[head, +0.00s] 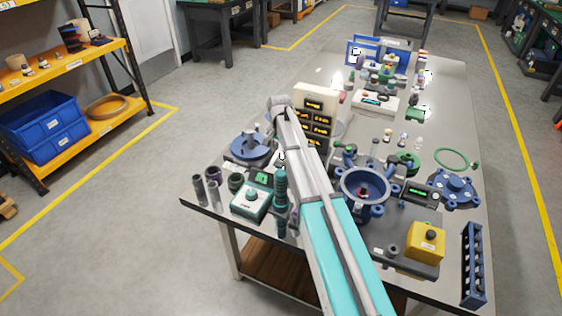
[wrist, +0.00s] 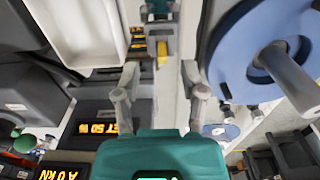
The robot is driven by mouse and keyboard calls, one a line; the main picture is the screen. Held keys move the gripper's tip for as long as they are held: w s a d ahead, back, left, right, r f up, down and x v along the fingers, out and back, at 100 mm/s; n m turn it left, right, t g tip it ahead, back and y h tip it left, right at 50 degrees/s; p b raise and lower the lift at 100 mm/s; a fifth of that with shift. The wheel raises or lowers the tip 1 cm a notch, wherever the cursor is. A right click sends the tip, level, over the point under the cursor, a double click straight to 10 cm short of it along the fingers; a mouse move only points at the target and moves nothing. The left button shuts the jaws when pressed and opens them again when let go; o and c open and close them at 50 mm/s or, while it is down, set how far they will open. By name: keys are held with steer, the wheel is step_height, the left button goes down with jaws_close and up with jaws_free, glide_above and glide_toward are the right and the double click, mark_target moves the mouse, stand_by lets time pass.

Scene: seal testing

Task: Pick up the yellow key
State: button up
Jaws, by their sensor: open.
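A small yellow piece (wrist: 162,54) shows in the wrist view, beyond and between my fingertips. It may be the yellow key, but it is too small to tell its shape. I cannot make out the key in the head view. My gripper (wrist: 160,82) is open, its two grey fingers apart with nothing held between them. In the head view my arm reaches over the left part of the table and largely hides the gripper.
A blue disc with a grey shaft (wrist: 262,60) is close on the right in the wrist view. A white tray (wrist: 82,32) is at upper left. In the head view, a cream display unit (head: 316,97), blue bowl-shaped fixture (head: 350,184) and yellow box (head: 425,240) crowd the table (head: 330,72).

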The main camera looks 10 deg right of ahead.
mark_target(279, 154)
steer(key=shift+w+f+b, duration=0.1)
steer(key=shift+f+b, duration=1.35)
steer(key=shift+f, duration=0.3)
steer(key=shift+c, duration=0.2)
jaws_close()
